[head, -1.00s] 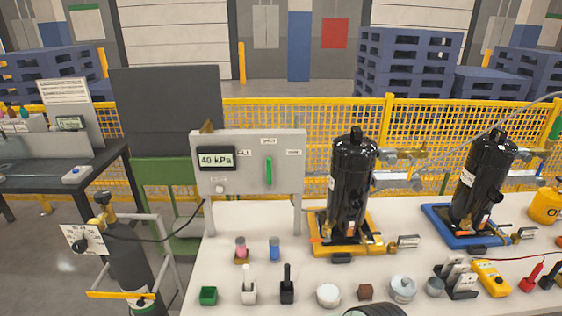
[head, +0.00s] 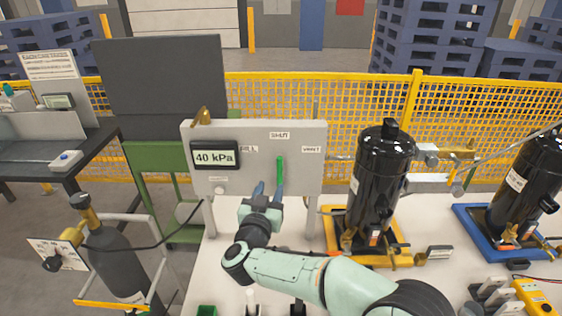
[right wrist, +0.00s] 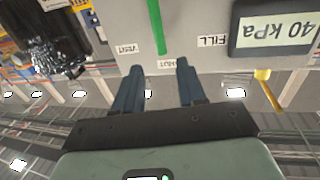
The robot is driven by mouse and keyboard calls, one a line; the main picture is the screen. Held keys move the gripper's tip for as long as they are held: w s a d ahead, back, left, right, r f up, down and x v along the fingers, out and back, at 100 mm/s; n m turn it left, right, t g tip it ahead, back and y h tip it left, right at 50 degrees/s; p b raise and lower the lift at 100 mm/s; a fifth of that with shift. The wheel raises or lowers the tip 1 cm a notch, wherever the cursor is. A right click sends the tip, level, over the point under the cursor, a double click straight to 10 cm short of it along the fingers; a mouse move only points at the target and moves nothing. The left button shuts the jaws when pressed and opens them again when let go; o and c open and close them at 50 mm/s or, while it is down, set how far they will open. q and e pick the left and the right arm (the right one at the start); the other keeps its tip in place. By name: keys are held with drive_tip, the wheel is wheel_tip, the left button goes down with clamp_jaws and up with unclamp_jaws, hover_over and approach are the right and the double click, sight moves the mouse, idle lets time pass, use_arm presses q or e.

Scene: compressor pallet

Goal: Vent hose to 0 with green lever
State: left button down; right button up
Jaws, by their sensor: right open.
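The grey panel (head: 235,140) carries a display (head: 215,156) reading 40 kPa and a green lever (head: 280,168). The lever stands upright, in line with the SHUT label (head: 279,135), between the FILL label at left and the VENT label (head: 311,149) at right. My right gripper (head: 268,188) is open in front of the panel's lower edge. In the right wrist view, upside down, the lever (right wrist: 155,25) lies beyond the open fingers (right wrist: 157,78), lined up with the gap and not between them. The display (right wrist: 272,27) shows there too. My left gripper is not in view.
A black compressor (head: 381,185) on a yellow tray (head: 400,258) stands right of the panel, another on a blue tray (head: 465,222) further right. A gas cylinder (head: 118,262) with a hose stands at left. A yellow mesh fence (head: 350,115) runs behind.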

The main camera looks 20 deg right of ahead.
sight(279, 167)
drive_tip(key=p+x, duration=0.2)
drive_tip(key=x, duration=1)
drive_tip(key=shift+p, duration=0.4)
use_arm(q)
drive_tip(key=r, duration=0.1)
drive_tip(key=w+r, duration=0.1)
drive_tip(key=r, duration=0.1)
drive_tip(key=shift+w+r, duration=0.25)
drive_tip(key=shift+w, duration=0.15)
use_arm(e)
clamp_jaws()
